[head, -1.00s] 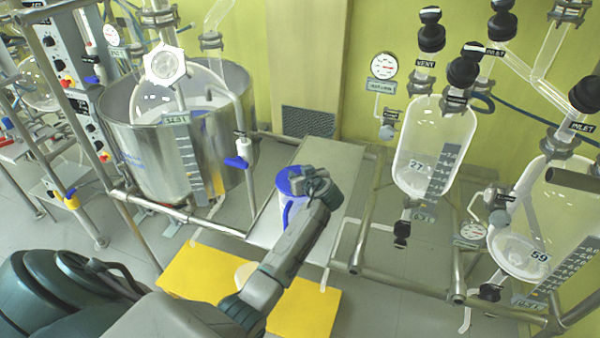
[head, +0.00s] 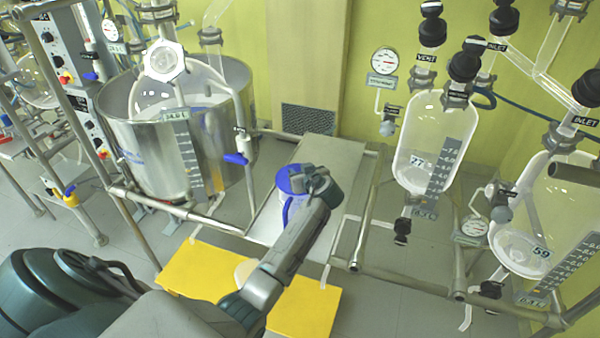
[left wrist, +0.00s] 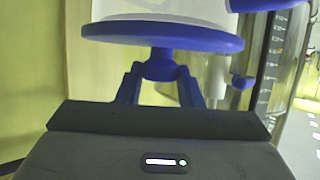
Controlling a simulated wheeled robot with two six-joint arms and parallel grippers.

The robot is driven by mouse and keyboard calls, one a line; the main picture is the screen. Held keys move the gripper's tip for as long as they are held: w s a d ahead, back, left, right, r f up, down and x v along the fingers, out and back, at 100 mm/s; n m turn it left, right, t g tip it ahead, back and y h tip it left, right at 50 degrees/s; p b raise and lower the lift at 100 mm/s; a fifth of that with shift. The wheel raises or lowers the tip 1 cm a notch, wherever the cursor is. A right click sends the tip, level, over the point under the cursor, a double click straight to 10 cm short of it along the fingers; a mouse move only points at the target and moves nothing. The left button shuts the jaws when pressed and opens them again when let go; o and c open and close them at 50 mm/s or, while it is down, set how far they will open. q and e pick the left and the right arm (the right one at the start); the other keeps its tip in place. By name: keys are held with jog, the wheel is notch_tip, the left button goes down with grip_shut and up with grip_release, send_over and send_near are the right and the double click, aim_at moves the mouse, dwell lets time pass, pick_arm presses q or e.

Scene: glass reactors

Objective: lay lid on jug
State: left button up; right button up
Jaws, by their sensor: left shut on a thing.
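The jug (head: 291,212) is white with a blue handle and stands on a metal shelf in the head view. The blue lid (head: 284,182) is at its top, partly hidden by my left gripper (head: 308,182). In the left wrist view the lid (left wrist: 165,37) is a flat blue disc, and my left gripper (left wrist: 160,78) is shut on its central knob. The white jug body (left wrist: 165,8) lies directly beyond the disc, with blue handle at the upper right. I cannot tell whether lid and rim touch. My right gripper is not in view.
The metal shelf (head: 322,152) is bare behind the jug. A steel vessel (head: 160,150) with glassware stands to the left. Glass reactors (head: 425,150) on a pipe frame stand to the right. A yellow platform (head: 200,272) is low in front.

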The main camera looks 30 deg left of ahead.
pick_arm(q)
jog(key=o, duration=1.1)
jog(key=shift+s+d+b, duration=0.3)
jog(key=shift+d+b, duration=0.05)
jog(key=shift+d, duration=0.1)
jog(key=b+v, duration=0.3)
jog(key=v, duration=0.6)
jog(key=shift+s+d+r, duration=0.2)
jog(key=shift+r, duration=0.15)
